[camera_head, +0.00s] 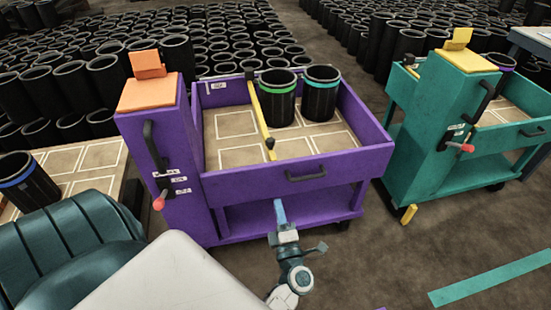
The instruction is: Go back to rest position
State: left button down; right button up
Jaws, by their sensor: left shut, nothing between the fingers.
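My left gripper (280,212) shows at the lower middle, in front of the purple cart (236,188). Its light blue fingertips are together, with nothing seen between them, and they point up toward the cart's lower shelf area. Whether they touch the cart cannot be told. My right gripper is not in view. In the cart's tray stand two black sleeves, one with a green band (279,107) and one with a light blue band (320,101), both upright on the right of a yellow divider bar (260,115).
A teal cart (432,135) stands at the right. A black sleeve with a blue band (30,188) stands at the far left. Many black sleeves (237,35) fill the back. The dark floor at lower right is clear apart from a teal stripe (490,279).

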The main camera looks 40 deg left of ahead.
pick_arm(q)
jog(key=shift+s+d, duration=0.15)
jog(key=shift+d, duration=0.1)
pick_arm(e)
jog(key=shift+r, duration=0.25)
pick_arm(q)
jog(key=shift+f, duration=0.1)
